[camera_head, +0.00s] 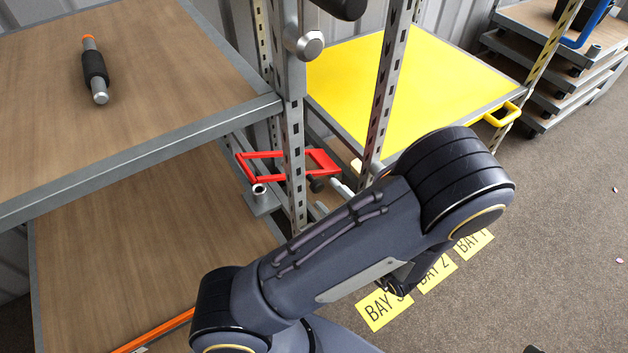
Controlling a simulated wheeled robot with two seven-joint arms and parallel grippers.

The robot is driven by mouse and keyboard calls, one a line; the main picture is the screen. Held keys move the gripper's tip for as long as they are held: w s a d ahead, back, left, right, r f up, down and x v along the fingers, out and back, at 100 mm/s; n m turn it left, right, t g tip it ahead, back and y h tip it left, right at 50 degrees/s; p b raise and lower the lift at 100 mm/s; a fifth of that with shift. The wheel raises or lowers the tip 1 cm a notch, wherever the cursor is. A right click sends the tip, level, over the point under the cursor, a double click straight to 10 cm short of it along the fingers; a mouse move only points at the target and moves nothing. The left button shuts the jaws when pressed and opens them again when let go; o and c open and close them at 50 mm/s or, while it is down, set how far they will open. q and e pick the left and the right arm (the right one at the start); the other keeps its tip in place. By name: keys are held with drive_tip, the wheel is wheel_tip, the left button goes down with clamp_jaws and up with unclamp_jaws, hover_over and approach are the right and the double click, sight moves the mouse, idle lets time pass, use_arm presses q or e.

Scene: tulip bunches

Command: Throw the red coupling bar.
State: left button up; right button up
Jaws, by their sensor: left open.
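The red coupling bar (322,160) shows as a bent red frame low behind the grey rack post, in the gap between the wooden shelf rack and the yellow-topped rack. The post crosses in front of part of it. A short grey pin end (259,189) shows at its near left corner. My left arm crosses the lower middle of the view and bends at its dark joint on the right. Only a dark part of my left gripper (402,276) shows below the arm, its fingers mostly hidden; it is open, apart from the bar. My right gripper is out of view.
A black-gripped tool (95,70) lies on the upper wooden shelf (180,75). The yellow deck (400,80) has a yellow handle (503,114). Stacked wooden platforms (545,25) stand at upper right. Yellow bay labels (437,272) lie on the floor. The right-hand floor is mostly clear.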

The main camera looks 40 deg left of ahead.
sight(321, 189)
use_arm(q)
drive_tip(key=x, duration=0.5)
clamp_jaws()
idle(0.3)
